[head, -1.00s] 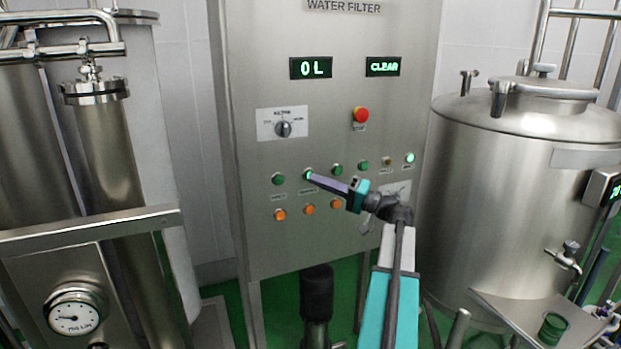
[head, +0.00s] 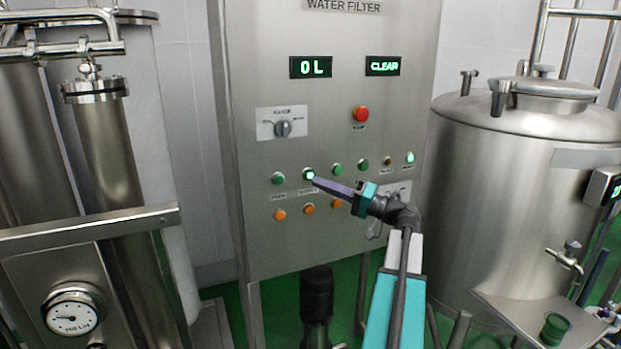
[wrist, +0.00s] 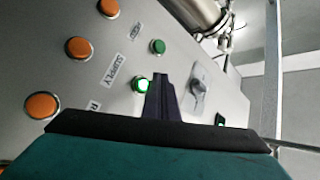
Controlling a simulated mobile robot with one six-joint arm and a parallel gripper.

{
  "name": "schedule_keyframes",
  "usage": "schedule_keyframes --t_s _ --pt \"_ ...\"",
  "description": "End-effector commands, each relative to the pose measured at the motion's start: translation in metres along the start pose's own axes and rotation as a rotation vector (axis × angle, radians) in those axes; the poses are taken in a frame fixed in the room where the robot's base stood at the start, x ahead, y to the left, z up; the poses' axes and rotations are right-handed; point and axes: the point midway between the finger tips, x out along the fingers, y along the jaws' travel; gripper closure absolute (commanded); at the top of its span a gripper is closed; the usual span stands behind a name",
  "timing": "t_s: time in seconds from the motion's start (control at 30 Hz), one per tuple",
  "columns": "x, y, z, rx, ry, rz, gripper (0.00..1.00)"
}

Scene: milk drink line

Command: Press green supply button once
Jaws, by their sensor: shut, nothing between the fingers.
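The green supply button (head: 309,175) is second from the left in the upper button row of the steel panel. It is lit with a bright centre. In the wrist view the lit button (wrist: 143,84) sits in line with the SUPPLY label (wrist: 115,71). My gripper (head: 315,181) is shut and empty, its tips pointing at the panel just right of and below the button. In the wrist view the closed fingers (wrist: 161,82) are just right of the button. They look slightly apart from it, but the exact gap is hard to tell.
A green button (head: 278,179) is to the left and another (head: 337,169) to the right. Orange buttons (head: 308,209) line the row below. A red stop button (head: 361,114) and a selector knob (head: 283,128) are above. Displays read 0 L (head: 311,67) and CLEAR (head: 383,66).

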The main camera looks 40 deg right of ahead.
Motion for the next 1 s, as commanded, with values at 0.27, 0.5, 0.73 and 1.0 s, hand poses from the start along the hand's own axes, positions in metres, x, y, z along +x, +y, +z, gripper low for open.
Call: schedule_keyframes --t_s 0.27,0.5,0.73,1.0 --pt "-0.013 -0.01 0.011 -0.002 0.0 0.0 1.0" --pt "-0.021 -0.015 0.016 0.0 0.0 0.0 1.0" --pt "-0.021 -0.015 0.015 0.0 0.0 0.0 1.0" --pt "-0.021 -0.015 0.015 0.0 0.0 0.0 1.0"
